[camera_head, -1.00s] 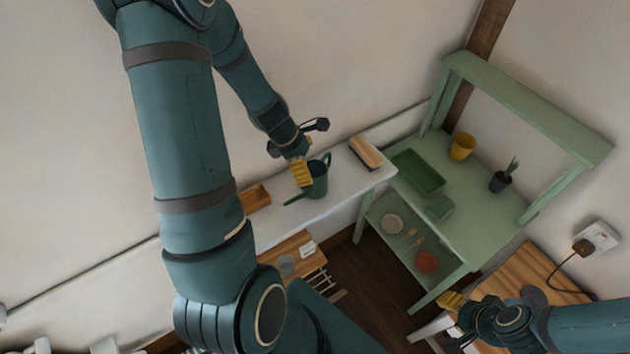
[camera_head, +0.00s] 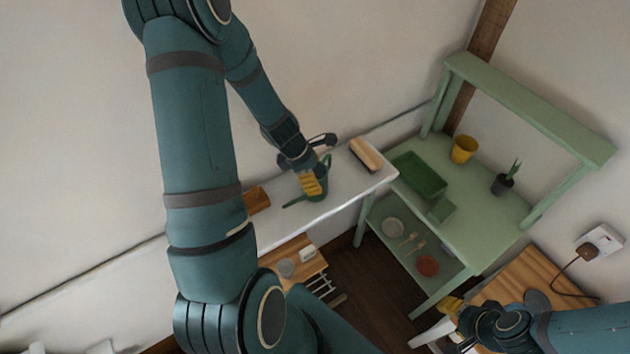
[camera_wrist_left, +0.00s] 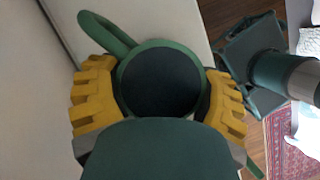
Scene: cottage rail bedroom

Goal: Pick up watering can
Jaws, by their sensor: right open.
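The green watering can (camera_head: 324,186) stands on the white tabletop near the wall, its spout pointing left. In the left wrist view the can (camera_wrist_left: 160,80) shows its round dark opening and a green loop handle at upper left. My left gripper (camera_head: 311,184) is at the can and partly hides it. In its wrist view the yellow fingers (camera_wrist_left: 158,100) are wide apart, one on each side of the can; I cannot tell whether they touch it. My right gripper (camera_head: 452,308) is open and empty at lower right, far from the can.
A wooden-backed brush (camera_head: 366,154) lies right of the can and a wooden box (camera_head: 257,200) left of it. The green shelf unit (camera_head: 485,220) holds a green tray (camera_head: 419,175), a yellow pot (camera_head: 464,149) and a potted plant (camera_head: 505,180). The wall rises close behind the table.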

